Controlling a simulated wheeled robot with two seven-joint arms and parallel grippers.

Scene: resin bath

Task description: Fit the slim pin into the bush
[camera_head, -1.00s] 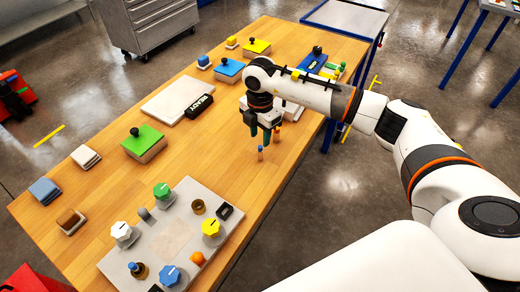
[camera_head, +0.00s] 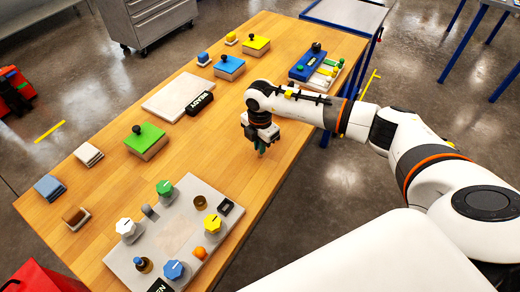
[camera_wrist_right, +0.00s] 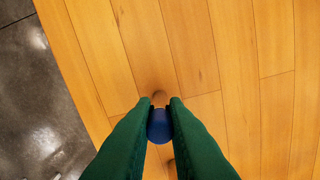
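The slim pin, with a round blue head (camera_wrist_right: 159,126), sits between the two green fingers of my right gripper (camera_wrist_right: 161,103) in the right wrist view. Both fingers appear to touch the head. A brown tip shows just beyond the fingertips. In the head view my right gripper (camera_head: 261,150) points down low over the table's right part and hides the pin. I cannot tell whether the pin still touches the table. A brass-coloured bush (camera_head: 200,202), open at the top, stands on the grey plate (camera_head: 172,228) at the front. My left gripper is not in view.
Knobs in white (camera_head: 127,229), green (camera_head: 164,190), yellow (camera_head: 212,225) and blue (camera_head: 174,270) surround the bush on the plate, with an orange ball (camera_head: 199,253). A green-topped block (camera_head: 146,139) stands farther back. Bare wood lies between gripper and plate.

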